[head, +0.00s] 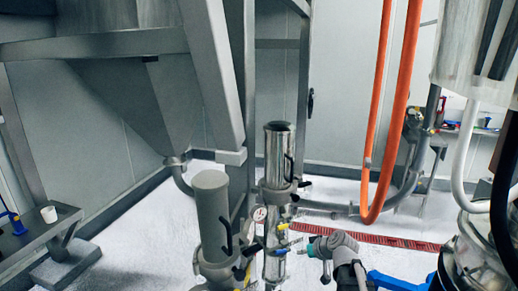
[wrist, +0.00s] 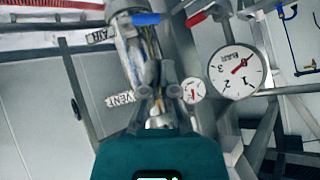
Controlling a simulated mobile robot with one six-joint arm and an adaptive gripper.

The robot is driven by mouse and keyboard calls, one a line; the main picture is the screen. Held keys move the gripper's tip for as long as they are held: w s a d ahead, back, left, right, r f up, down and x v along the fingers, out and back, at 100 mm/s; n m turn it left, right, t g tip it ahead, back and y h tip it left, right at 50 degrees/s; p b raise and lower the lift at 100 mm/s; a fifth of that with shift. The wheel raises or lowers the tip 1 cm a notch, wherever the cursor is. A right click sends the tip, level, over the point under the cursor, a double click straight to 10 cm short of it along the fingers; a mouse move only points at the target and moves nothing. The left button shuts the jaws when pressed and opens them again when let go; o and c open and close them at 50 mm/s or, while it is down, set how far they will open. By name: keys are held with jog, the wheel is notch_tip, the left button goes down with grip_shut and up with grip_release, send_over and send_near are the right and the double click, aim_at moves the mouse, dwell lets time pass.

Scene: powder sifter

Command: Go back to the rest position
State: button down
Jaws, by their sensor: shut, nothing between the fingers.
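My gripper (head: 290,247) is low in the middle of the head view, pointing left toward the pipework beside the shiny steel cylinder (head: 279,150). In the wrist view my gripper (wrist: 158,70) has its fingers together with nothing held. Behind the fingers is a steel cylinder (wrist: 130,50) with a blue handle (wrist: 146,18). Whether the fingers touch any fitting cannot be told.
A large pressure gauge (wrist: 235,72) and a small gauge (wrist: 193,90) are right of the fingers. A grey cylinder (head: 212,207) stands near. Orange hoses (head: 394,95) hang behind. A side table (head: 65,217) holds a white cup (head: 49,214). White floor (head: 140,235) is open at left.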

jog(key=s+f+m+g+h, duration=0.2)
jog(key=s+f+g+h, duration=0.1)
jog(key=s, duration=0.5)
jog(key=s+d+f+m+g+h, duration=0.1)
jog(key=s+f+m+g+h, duration=0.1)
jog(key=s, duration=0.6)
jog(key=shift+f+g+h, duration=0.5)
jog(key=shift+f+g, duration=0.1)
jog(key=shift+g, duration=0.6)
jog(key=shift+w+d, duration=0.1)
jog(key=shift+w, duration=0.05)
jog(key=w+r+n+t+y+p, duration=0.2)
jog(key=w+r, duration=0.2)
jog(key=w, duration=0.6)
jog(key=w+r+n+t+y+p, duration=0.2)
jog(key=w+r, duration=0.3)
jog(key=w, duration=0.5)
jog(key=shift+d+n+t+y+p, duration=0.3)
jog(key=shift+t+y+p, duration=0.1)
jog(key=shift+y+p, duration=0.35)
jog(key=shift+w+a+f, duration=0.1)
jog(key=shift+f, duration=0.1)
